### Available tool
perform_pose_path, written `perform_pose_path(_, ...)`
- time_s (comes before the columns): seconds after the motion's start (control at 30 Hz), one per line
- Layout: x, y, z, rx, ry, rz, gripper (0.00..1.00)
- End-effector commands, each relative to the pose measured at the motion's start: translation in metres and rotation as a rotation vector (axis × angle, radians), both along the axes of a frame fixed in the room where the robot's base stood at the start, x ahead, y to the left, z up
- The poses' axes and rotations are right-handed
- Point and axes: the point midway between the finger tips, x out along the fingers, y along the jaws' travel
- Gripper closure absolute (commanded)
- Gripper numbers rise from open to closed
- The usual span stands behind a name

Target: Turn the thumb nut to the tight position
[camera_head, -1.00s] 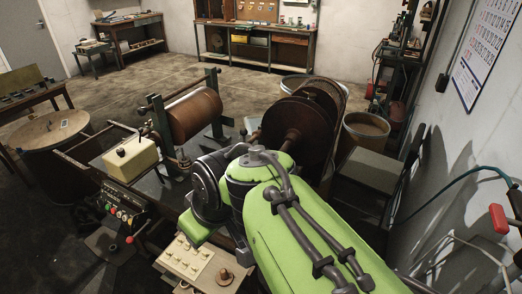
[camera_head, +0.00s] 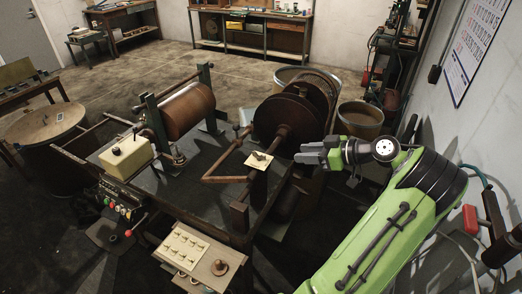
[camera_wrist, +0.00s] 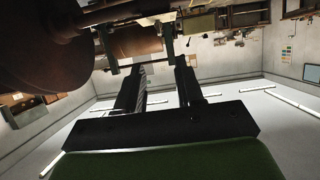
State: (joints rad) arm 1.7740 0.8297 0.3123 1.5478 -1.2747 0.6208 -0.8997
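My gripper (camera_head: 304,153) is beside the front of the large brown reel in the head view, its fingers pointing left. In the wrist view the two dark fingers (camera_wrist: 160,68) stand apart with nothing between them. A small dark piece, perhaps the thumb nut (camera_head: 261,156), lies on a pale square plate (camera_head: 258,166) left of the fingertips, with a gap between. I cannot be sure that it is the nut, or tell its turn position. The brown reel (camera_head: 285,118) also shows at upper left in the wrist view (camera_wrist: 30,45).
A bent brown bar (camera_head: 222,180) reaches left from the plate. A copper-coloured drum (camera_head: 188,111) stands at the left of the machine. A switch panel (camera_head: 186,246) is in front. A bin (camera_head: 360,120) stands behind my arm, and the wall is close on the right.

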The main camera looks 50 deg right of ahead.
Motion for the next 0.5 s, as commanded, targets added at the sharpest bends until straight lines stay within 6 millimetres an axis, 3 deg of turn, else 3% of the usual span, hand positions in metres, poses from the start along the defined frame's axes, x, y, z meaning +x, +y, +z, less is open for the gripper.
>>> perform_pose_path(0.17,0.016,0.005,-0.008,-0.001,-0.012,0.004,0.63)
perform_pose_path(0.5,0.093,0.027,-0.041,0.002,-0.009,0.004,0.63)
